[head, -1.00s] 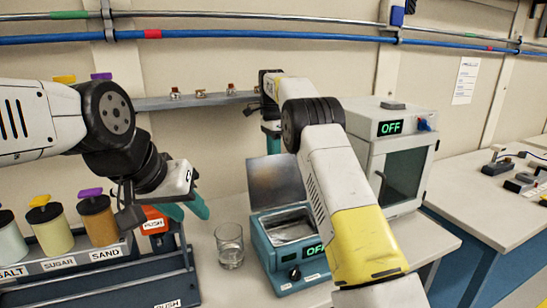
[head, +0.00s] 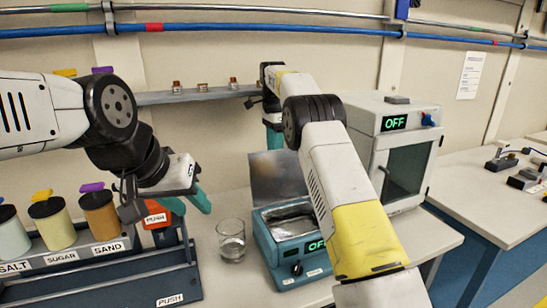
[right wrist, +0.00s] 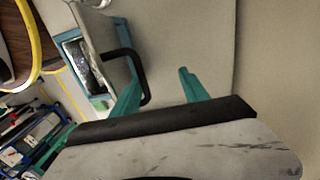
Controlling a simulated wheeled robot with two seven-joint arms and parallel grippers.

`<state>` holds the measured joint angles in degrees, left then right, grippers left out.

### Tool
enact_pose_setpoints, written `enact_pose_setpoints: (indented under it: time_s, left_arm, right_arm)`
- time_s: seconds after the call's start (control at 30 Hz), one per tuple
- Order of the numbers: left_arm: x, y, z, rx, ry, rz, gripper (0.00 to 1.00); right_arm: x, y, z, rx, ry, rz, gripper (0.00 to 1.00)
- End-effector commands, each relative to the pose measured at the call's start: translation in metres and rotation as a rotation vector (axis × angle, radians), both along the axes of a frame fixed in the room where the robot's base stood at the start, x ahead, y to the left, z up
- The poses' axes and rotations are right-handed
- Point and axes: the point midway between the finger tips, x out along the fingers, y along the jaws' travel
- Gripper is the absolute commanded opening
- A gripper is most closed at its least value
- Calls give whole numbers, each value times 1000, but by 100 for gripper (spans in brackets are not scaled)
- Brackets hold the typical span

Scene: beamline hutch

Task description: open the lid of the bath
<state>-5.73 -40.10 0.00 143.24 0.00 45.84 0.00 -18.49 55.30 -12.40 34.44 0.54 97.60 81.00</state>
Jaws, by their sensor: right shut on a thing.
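The bath (head: 285,255) is a teal box with an OFF display on the counter. Its grey metal lid (head: 277,177) stands raised behind the open, shiny basin. In the right wrist view the bath (right wrist: 108,103) is at upper left, with the lid's black loop handle (right wrist: 128,62) by my fingers. My right gripper (right wrist: 158,86) is shut on this handle; the exact contact is partly hidden. In the head view my right forearm covers part of the bath's right side. My left gripper (head: 196,197) hangs left of the bath, away from it; its finger gap is unclear.
A glass (head: 231,240) stands just left of the bath. A dispenser rack (head: 110,272) with salt, sugar and sand jars is at left. A white oven (head: 395,155) marked OFF stands to the right. A wall shelf (head: 150,98) with small items runs behind.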

Motion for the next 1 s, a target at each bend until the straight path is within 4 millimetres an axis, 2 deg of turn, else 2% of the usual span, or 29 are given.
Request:
enact_pose_setpoints:
  time_s: [0.03,0.27,0.57,0.77,1.0]
  left_arm:
    - [0,0,0,0,0,0,36]
    - [0,0,0,0,0,0,36]
    - [0,0,0,0,0,0,36]
    - [0,0,0,0,0,0,36]
    - [0,0,0,0,0,0,36]
  right_arm:
    - [3,2,8,6,-16,1,32]
    - [2,2,26,6,-13,1,32]
    - [-13,2,27,1,-4,0,32]
    - [-30,2,27,2,-1,2,32]
    - [-66,3,31,1,-1,2,32]
